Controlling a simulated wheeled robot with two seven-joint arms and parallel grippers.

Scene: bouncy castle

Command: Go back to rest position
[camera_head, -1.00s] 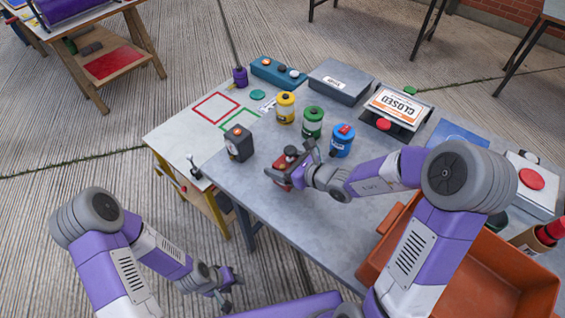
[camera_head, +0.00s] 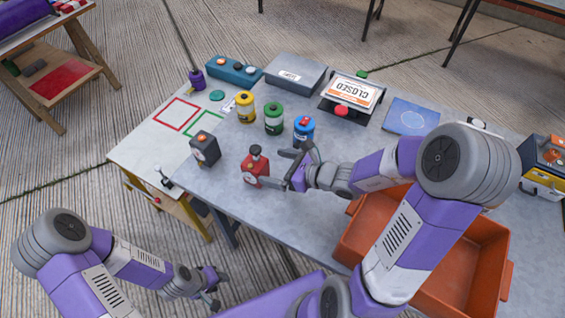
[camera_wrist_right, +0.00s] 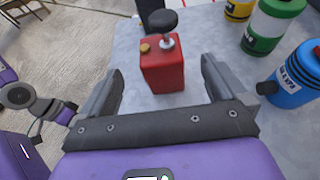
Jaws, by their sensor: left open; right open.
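My right gripper (camera_head: 287,168) is over the grey table, open and empty, just right of a small red can with a black knob (camera_head: 255,170). In the right wrist view the red can (camera_wrist_right: 163,68) stands upright ahead of and between the two spread fingers, apart from them. My left gripper (camera_head: 214,288) hangs low at the lower left, off the table's front edge and above the floor; it is open and holds nothing that I can see.
Yellow (camera_head: 245,107), green (camera_head: 273,118) and blue (camera_head: 304,130) canisters stand behind my right gripper. A dark box with an orange knob (camera_head: 205,149) is to the left. An orange crate (camera_head: 350,240) is under my right arm.

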